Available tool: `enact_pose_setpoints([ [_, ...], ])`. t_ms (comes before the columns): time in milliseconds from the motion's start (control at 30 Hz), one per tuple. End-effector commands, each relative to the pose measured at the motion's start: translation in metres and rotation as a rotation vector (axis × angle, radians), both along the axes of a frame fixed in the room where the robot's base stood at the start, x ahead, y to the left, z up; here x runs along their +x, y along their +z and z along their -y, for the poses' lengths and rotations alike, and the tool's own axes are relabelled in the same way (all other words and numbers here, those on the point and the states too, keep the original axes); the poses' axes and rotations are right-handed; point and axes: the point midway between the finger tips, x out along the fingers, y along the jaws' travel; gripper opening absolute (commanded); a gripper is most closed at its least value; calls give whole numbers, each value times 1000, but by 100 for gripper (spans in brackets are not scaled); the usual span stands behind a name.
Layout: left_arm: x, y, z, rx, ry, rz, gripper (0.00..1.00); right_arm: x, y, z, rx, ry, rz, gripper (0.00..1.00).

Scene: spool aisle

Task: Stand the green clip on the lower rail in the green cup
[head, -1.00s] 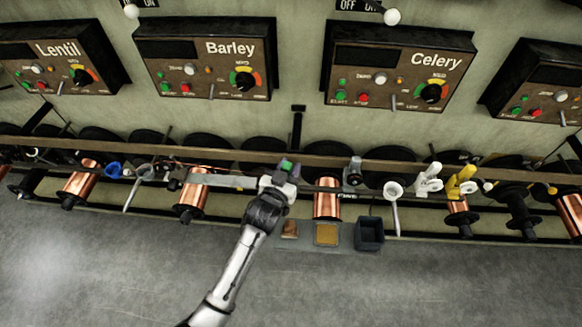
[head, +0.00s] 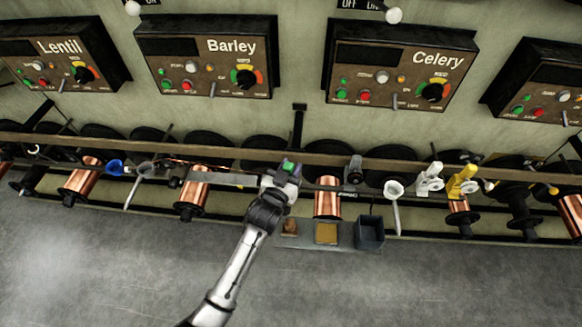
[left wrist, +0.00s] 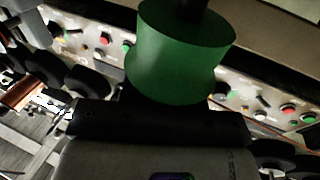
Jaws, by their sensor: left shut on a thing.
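My left gripper (head: 287,172) is at the rail in the middle of the head view, shut. A small green piece (head: 288,166) shows at its tip. In the left wrist view a smooth, rounded green piece (left wrist: 178,55) stands large just beyond the dark gripper edge (left wrist: 160,122), with a dark post at its top. I cannot tell whether this green piece is the clip or the cup. The fingertips and their contact are hidden. No second green object can be made out on the rails. My right gripper is not in view.
A white clip (head: 429,180) and a yellow clip (head: 462,183) stand right along the rail (head: 400,170), with a pale funnel-shaped piece (head: 394,189). Copper spools (head: 327,197) hang below. A dark open bin (head: 370,231) sits in front. The grey floor in front looks clear.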

Motion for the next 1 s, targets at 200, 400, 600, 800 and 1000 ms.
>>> enact_pose_setpoints([
  [200,0,0,0,0,0,0,46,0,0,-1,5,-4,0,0],
  [400,0,0,0,0,0,0,59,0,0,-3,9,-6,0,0],
  [600,-1,0,0,0,0,-1,59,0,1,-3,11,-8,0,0],
  [800,-14,3,1,1,-6,-3,59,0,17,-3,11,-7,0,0],
  [1000,-38,4,2,2,-17,-4,59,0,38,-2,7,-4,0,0],
])
